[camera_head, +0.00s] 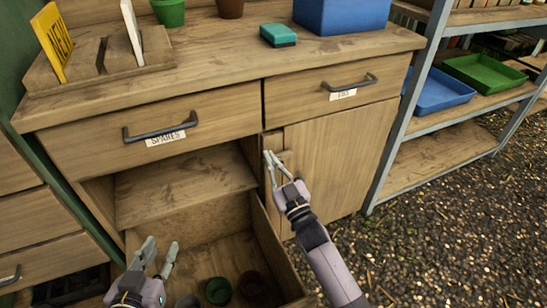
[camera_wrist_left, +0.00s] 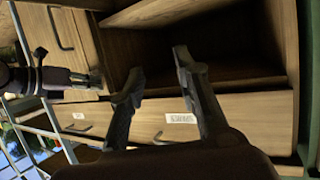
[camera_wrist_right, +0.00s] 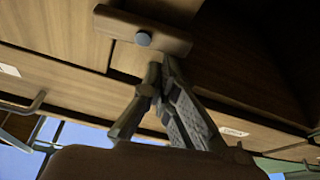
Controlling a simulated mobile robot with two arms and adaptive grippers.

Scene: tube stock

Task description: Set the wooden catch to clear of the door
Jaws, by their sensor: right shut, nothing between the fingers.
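The wooden catch (camera_wrist_right: 165,32) is a short bar with a round blue-grey pivot in the right wrist view. It lies across the seam between the cabinet post and the closed door (camera_head: 340,150), one end overlapping the door edge. In the head view the catch (camera_head: 286,157) is partly hidden by my right gripper (camera_head: 272,160). That gripper is shut and empty, its tips close to the catch; contact is unclear. It also shows in the right wrist view (camera_wrist_right: 160,72). My left gripper (camera_head: 160,256) is open and empty, over the lower left of the cabinet.
Above are two closed drawers, SPARES (camera_head: 190,132) and a right-hand one (camera_head: 320,98). An open bay (camera_head: 180,185) is left of the post. A pulled-out wooden drawer (camera_head: 278,252) holding pots stands below. A metal shelf rack (camera_head: 410,110) stands right.

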